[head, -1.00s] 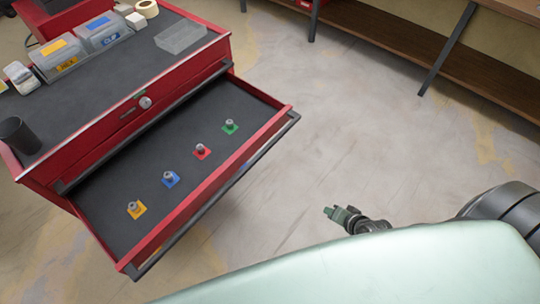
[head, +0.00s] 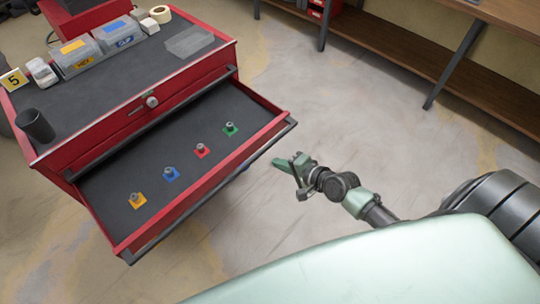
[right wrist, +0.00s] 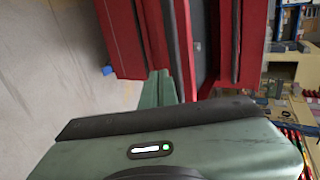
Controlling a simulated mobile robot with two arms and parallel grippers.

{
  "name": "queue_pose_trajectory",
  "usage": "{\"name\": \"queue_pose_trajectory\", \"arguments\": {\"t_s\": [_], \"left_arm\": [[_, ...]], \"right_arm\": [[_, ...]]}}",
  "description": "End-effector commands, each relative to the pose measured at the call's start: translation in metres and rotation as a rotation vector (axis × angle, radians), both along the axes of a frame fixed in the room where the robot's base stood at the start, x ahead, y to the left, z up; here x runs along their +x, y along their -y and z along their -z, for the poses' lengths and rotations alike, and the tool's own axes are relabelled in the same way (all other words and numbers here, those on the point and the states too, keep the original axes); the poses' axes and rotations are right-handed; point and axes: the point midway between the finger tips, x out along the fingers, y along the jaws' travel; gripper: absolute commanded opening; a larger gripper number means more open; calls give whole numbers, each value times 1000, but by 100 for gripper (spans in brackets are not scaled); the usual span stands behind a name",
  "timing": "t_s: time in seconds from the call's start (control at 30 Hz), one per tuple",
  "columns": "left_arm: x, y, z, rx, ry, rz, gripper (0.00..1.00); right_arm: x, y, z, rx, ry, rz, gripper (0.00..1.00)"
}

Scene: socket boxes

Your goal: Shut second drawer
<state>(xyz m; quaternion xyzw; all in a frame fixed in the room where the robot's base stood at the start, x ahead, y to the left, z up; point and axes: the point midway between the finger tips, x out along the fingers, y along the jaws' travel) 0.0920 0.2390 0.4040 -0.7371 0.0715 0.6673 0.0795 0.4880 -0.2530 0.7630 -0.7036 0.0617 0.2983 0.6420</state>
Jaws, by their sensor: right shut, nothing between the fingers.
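The drawer (head: 140,168) is pulled out from the red cabinet (head: 80,157). It has a black liner and a dark bar handle (head: 214,191) along its front. Several sockets stand in it on yellow, blue, red and green squares. My right gripper (head: 276,163) is shut and empty, a little outside the drawer front near its right end, and apart from the handle in the head view. In the right wrist view the green fingers (right wrist: 160,88) point towards red cabinet parts; contact there cannot be told. My left gripper is not in view.
The cabinet top holds labelled bins (head: 78,58), a clear tray (head: 190,42), a black cup (head: 35,125) and a tape roll (head: 160,13). A wooden bench (head: 430,62) stands at the back right. The floor (head: 350,110) between is clear.

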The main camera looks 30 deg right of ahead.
Motion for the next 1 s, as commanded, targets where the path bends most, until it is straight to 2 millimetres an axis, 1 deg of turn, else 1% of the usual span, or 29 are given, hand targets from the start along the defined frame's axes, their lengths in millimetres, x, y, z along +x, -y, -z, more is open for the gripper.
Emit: {"name": "queue_pose_trajectory", "arguments": {"t_s": [0.03, 0.1, 0.2, 0.3, 0.83, 1.0], "left_arm": [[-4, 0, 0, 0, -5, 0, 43], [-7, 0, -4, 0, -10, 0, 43], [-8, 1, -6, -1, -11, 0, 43], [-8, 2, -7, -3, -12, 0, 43], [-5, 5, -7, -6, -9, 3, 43], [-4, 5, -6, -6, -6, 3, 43]], "right_arm": [[10, -3, 3, 1, 3, 0, 0], [21, -7, 0, 0, 3, 0, 0], [32, -11, 1, -1, 1, 0, 0], [38, -14, 2, -2, 1, -1, 0], [44, -16, 3, -2, 1, -1, 0], [59, -21, 2, -1, 4, 0, 0]]}}
